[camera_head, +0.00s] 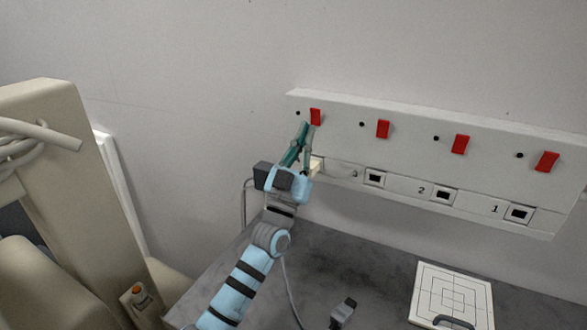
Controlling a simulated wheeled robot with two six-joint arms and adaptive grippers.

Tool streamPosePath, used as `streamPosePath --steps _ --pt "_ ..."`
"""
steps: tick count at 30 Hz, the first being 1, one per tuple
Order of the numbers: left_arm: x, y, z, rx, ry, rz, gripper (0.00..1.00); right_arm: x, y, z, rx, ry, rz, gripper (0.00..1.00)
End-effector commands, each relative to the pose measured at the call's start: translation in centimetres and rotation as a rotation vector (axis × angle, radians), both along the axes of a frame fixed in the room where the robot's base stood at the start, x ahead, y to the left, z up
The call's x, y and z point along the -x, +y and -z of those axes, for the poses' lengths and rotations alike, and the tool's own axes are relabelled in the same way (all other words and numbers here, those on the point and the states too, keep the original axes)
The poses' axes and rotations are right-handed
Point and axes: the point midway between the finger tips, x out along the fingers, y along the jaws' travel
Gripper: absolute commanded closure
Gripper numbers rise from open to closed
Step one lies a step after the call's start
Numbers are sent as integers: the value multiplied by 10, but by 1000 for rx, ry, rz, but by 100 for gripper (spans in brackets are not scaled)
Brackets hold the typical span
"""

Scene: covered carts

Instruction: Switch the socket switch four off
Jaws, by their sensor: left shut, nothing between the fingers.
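A white socket panel (409,147) is fixed to the wall, with a row of red rocker switches. The leftmost red switch (315,117) is above the socket that my gripper covers. Its number is hidden, but the sockets to its right read 3, 2 and 1. My left gripper (306,127) is shut and empty, its fingertips just below the leftmost switch. I cannot tell whether they touch it. Other red switches (383,129), (460,144) and (546,161) stand to the right. My right gripper is not in view.
A dark grey tabletop (345,262) lies below the panel. A white board with a square pattern (453,294) and a grey plug (343,312) lie on it. A beige padded structure (70,170) stands at the left. The wall above the panel is clear.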

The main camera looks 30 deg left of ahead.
Motion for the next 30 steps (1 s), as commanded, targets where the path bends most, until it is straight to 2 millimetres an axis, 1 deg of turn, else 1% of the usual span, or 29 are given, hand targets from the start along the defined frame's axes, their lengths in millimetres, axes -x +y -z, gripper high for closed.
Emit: streamPosePath --steps 1,3,6,9,13,18,30 --pt "6 -3 0 0 2 4 100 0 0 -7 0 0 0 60" --pt "17 -3 20 -1 4 3 100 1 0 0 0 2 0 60" --pt "29 -8 41 0 4 9 100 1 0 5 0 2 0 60" --pt "41 -12 59 0 3 13 100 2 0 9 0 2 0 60" --pt "53 -13 75 1 3 14 100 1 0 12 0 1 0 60" --pt "60 -13 82 0 1 13 100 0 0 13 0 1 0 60" --pt "61 -11 82 0 0 10 100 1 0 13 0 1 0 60"
